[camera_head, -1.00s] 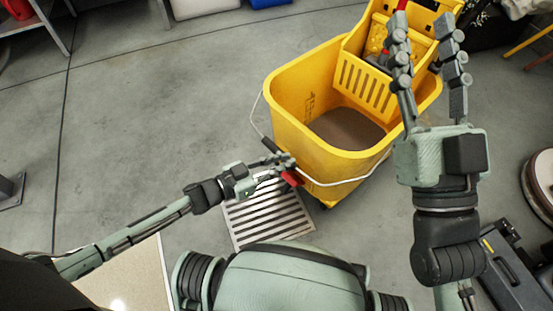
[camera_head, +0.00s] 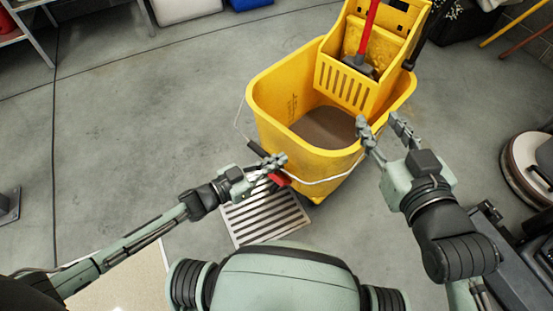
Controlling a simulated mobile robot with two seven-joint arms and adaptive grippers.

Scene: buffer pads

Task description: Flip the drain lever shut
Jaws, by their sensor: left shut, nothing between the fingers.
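A yellow mop bucket (camera_head: 335,163) stands on the floor, with murky brown water (camera_head: 325,127) inside. A small red drain lever (camera_head: 279,179) shows low on the bucket's near left side. My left gripper (camera_head: 278,161) is shut with nothing between its fingers, right beside the red lever. I cannot tell whether it touches the lever, and its fingers cover part of that area. My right gripper (camera_head: 381,122) is open and empty, at the bucket's near right side, its fingers pointing up and overlapping the rim in the picture.
A metal floor grate (camera_head: 266,217) lies below the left gripper. The bucket has a yellow wringer (camera_head: 352,87) with a red mop handle (camera_head: 370,27) and a wire bail (camera_head: 325,182). A round floor machine (camera_head: 527,165) stands at right.

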